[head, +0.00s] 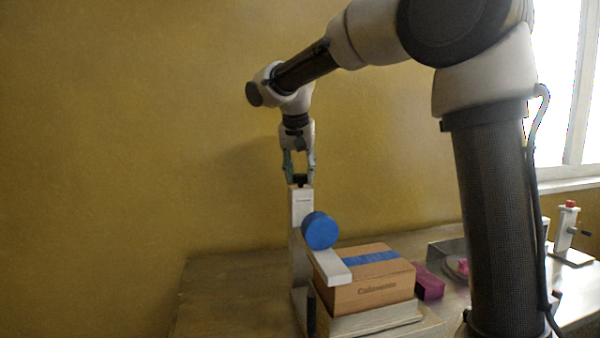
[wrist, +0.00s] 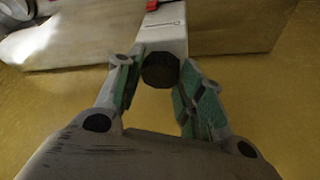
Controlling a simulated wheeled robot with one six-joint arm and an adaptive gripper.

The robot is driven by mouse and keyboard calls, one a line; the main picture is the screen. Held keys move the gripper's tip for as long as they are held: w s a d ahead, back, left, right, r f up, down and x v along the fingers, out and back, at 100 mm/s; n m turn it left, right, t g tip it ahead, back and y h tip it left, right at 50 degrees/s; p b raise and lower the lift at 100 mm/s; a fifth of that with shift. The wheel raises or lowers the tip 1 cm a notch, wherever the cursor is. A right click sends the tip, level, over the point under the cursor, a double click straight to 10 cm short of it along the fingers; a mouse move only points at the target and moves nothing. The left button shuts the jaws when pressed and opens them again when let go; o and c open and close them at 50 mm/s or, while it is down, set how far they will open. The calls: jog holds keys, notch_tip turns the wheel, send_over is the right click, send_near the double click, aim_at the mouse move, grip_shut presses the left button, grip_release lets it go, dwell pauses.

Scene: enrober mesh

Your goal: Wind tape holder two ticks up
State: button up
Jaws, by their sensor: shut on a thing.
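The tape holder is a pale upright post (head: 301,210) with a blue tape roll (head: 319,231) and a light flat arm (head: 332,267) at its front. A dark knob (head: 300,181) tops the post. In the wrist view the faceted knob (wrist: 160,70) sits between the green finger pads, and the post's face shows a thin marked line with a red piece (wrist: 153,5) beyond. My gripper (head: 300,177) points down from above and is shut on the knob. The tick marks are too small to read.
A brown carton (head: 366,293) with blue tape on top stands right beside the post, on a light platform. Magenta blocks (head: 430,284) lie behind it to the right. A red-topped device (head: 568,228) stands far right. The table's left part is clear.

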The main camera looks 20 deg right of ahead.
jog(key=n+y, duration=0.1)
jog(key=n, duration=0.1)
jog(key=n+y, duration=0.1)
jog(key=n, duration=0.2)
jog(key=shift+d+n+t, duration=0.15)
jog(key=shift+n+t, duration=0.15)
jog(key=shift+n, duration=0.3)
jog(key=o, duration=1)
jog(key=shift+r, duration=0.1)
jog(key=v, duration=1.1)
jog(key=shift+s+d+r, duration=0.15)
jog(key=shift+d+r, duration=0.05)
jog(key=shift+r, duration=0.2)
